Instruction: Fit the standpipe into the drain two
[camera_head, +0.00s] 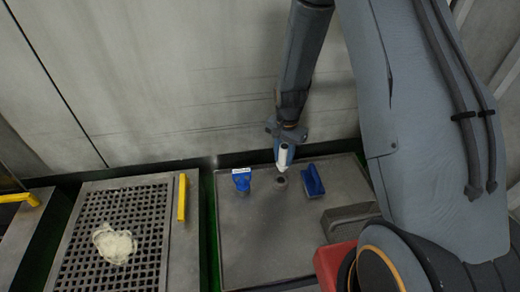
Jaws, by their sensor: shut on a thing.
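My gripper (285,148) is at the upper middle, over the grey tray (245,240), pointing down. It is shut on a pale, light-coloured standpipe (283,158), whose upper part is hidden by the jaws. The standpipe's lower end appears just above and behind a small dark round drain (281,180) in the tray. I cannot tell the exact height of the gap between them. No number for the drain can be read.
A blue fitting (242,184) with a small white label stands left of the drain, and a blue block-like piece (312,182) stands right. A grey block (348,220) and red object (335,258) are nearer.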

